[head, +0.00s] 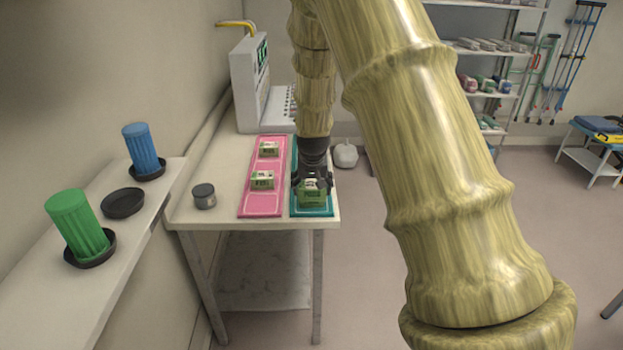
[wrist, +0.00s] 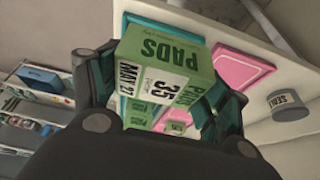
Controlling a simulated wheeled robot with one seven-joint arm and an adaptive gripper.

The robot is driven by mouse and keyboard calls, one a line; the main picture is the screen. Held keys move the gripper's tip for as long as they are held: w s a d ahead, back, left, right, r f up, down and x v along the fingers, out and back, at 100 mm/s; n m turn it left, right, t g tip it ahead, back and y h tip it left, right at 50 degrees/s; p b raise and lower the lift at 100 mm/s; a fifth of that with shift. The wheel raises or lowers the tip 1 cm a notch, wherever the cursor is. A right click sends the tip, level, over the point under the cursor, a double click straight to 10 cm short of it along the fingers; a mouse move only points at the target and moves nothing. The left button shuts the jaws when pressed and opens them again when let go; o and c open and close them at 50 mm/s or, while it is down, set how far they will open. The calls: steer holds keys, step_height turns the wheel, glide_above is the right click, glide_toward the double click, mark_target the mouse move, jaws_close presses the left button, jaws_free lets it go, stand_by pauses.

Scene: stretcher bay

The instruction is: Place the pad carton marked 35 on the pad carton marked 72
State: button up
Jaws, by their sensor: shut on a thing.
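My gripper (head: 311,184) is shut on the green-and-white pad carton marked 35 (wrist: 158,82). The carton's 35, PADS and MAY 27 print shows in the wrist view. In the head view this carton (head: 312,197) is at the near end of the teal mat, partly covered by the fingers; I cannot tell whether it touches the mat. Two similar cartons stand on the pink mat, one near (head: 262,181) and one far (head: 268,149); their numbers are not readable. Another green printed surface (wrist: 138,114) shows past the held carton in the wrist view. I cannot identify the carton marked 72.
The pink mat (head: 262,211) and teal mat (head: 315,212) lie side by side on the table (head: 185,213). A grey lidded jar (head: 204,197) stands left of them. A white machine (head: 250,85) is behind. A shelf at left holds a green cup (head: 75,222) and blue cup (head: 140,146).

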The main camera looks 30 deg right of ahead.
steer(key=w+d+p, duration=0.1)
steer(key=w, duration=0.1)
steer(key=w+d+p, duration=0.1)
steer(key=w+d, duration=0.1)
steer(key=w+d+p, duration=0.1)
steer(key=w, duration=0.2)
steer(key=shift+w+d+f, duration=0.1)
steer(key=shift+d+f, duration=0.2)
steer(key=shift+f, duration=0.05)
steer(key=shift+f+p, duration=1.15)
steer(key=shift+f, duration=0.6)
steer(key=shift+f, duration=0.2)
steer(key=o, duration=1.1)
steer(key=shift+o, duration=0.2)
steer(key=shift+r, duration=0.1)
